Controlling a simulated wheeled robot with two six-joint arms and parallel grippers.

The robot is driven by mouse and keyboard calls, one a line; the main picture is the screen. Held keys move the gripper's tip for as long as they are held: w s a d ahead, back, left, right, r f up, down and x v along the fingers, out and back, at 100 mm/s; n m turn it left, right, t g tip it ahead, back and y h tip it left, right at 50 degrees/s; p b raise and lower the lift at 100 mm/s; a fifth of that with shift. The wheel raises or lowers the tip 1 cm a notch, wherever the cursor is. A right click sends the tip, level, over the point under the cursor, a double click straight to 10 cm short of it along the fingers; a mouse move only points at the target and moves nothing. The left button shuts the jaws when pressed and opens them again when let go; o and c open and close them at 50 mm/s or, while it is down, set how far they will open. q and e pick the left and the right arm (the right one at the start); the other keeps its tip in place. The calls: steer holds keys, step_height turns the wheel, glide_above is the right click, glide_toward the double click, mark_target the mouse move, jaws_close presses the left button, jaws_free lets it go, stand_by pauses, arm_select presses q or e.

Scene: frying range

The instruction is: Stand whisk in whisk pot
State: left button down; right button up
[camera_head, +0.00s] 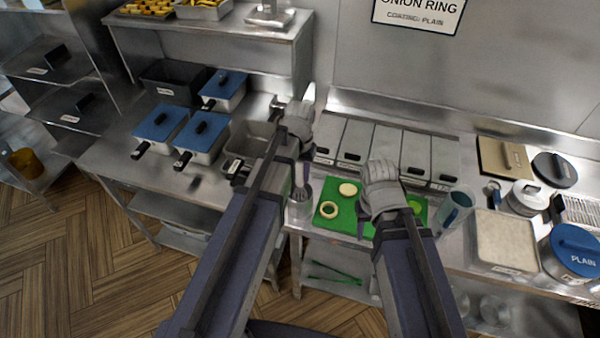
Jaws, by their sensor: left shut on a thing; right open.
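My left gripper (302,148) is over the left end of the counter, shut on the dark handle of a whisk (302,189). The whisk hangs roughly upright with its wires downward. A metal whisk pot (299,210) stands below, left of the green board. The wires overlap the pot's mouth in the picture; I cannot tell how deep they are inside. My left gripper and arm hide part of the handle. My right gripper (382,182) is open and empty above the green board.
A green cutting board (325,222) carries onion pieces. Lidded steel bins (388,150) line the back. A clear cup (456,205), a pale tray (503,240) and a blue-lidded pot (574,250) stand to the right. Blue-lidded pans (203,133) fill the left counter.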

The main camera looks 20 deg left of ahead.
arm_select(q)
steer(key=shift+f, duration=0.5)
steer(key=c, duration=0.5)
jaws_free()
steer(key=shift+r, duration=0.1)
step_height(320, 180, up, 8)
steer(key=p, duration=0.7)
steer(key=shift+s+f, duration=0.1)
steer(key=shift+f, duration=0.15)
